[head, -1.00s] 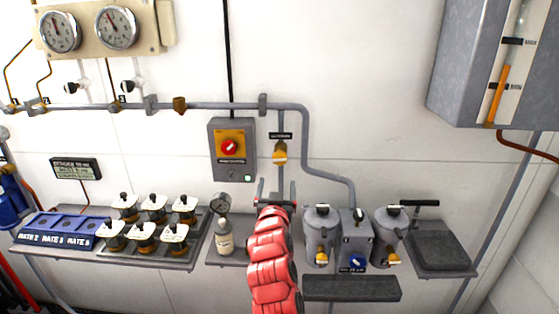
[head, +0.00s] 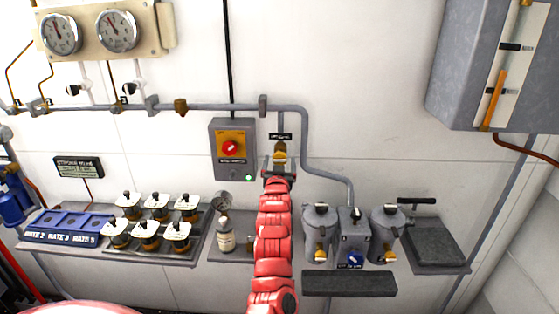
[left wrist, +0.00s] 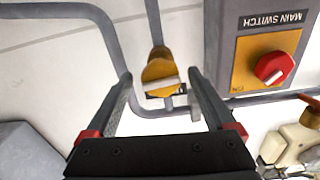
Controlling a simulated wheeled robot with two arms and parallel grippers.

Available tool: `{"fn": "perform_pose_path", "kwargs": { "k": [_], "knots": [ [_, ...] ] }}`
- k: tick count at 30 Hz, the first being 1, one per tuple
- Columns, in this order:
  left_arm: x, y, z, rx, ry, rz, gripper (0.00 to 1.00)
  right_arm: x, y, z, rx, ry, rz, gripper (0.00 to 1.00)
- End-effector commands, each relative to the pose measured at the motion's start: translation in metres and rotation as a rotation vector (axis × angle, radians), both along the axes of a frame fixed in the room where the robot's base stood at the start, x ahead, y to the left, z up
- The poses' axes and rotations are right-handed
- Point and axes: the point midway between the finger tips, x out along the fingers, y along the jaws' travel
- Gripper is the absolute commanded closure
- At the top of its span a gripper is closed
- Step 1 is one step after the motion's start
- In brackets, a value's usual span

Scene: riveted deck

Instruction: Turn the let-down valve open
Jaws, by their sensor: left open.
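The let-down valve (head: 280,152) is a brass-yellow body on a thin vertical grey pipe, under a small black label too small to read. In the left wrist view the valve (left wrist: 158,72) shows a pale handle bar lying across the pipe. My left gripper (head: 280,167) is at the lower end of the valve. In the left wrist view its open fingers (left wrist: 160,80) stand one on each side of the valve, with a gap on both sides. It holds nothing. My right gripper is not in view.
A main switch box (head: 232,150) with a red knob is mounted just left of the valve. A grey pipe (head: 304,140) bends down on its right.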

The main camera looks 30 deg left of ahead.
Motion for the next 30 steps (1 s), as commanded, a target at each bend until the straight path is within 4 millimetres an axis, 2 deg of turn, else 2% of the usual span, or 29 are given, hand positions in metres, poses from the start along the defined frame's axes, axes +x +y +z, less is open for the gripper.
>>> {"fn": "perform_pose_path", "kwargs": {
  "k": [13,27,30],
  "knots": [
    [0.0050,0.0042,-0.0021,-0.001,0.004,0.000,0.13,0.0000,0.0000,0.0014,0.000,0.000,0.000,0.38],
    [0.0050,0.0039,-0.0018,-0.001,0.003,0.000,0.97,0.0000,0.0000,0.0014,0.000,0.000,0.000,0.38],
    [0.0051,0.0038,-0.0023,-0.002,0.002,0.000,0.97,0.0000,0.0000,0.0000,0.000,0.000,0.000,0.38]
  ]
}}
